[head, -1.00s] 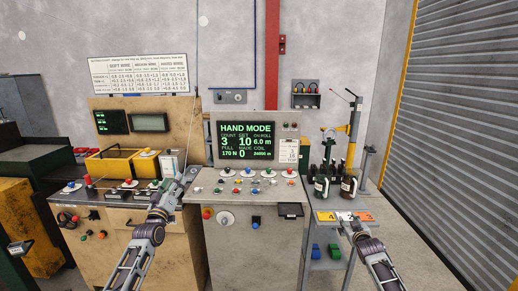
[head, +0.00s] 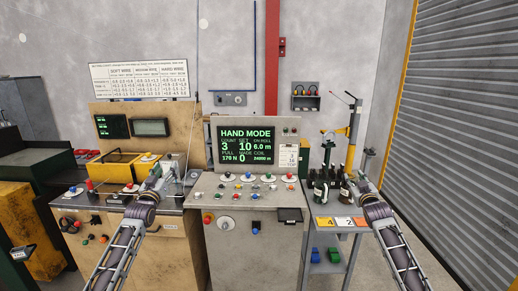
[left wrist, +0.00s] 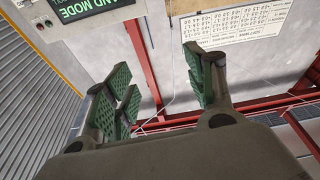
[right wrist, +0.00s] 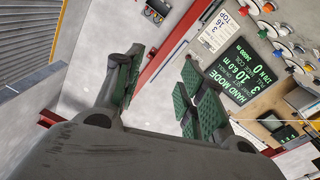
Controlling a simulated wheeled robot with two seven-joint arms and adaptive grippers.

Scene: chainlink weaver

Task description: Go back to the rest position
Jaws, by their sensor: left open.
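My left gripper (head: 160,178) is in front of the left bench in the head view. In the left wrist view its green-padded fingers (left wrist: 160,85) are wide apart with nothing between them. My right gripper (head: 357,183) is raised in front of the right-hand stand, near the dark bottles. In the right wrist view its fingers (right wrist: 160,85) are apart and the gap is empty. Both forearms reach up from the bottom of the head view. The grippers seem clear of the benches, though the head view does not show their exact height.
A central console (head: 232,207) has knobs, buttons and a screen (head: 247,142) reading HAND MODE. The left bench (head: 170,250) carries a yellow box (head: 112,172). A roller shutter (head: 460,120) closes the right side.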

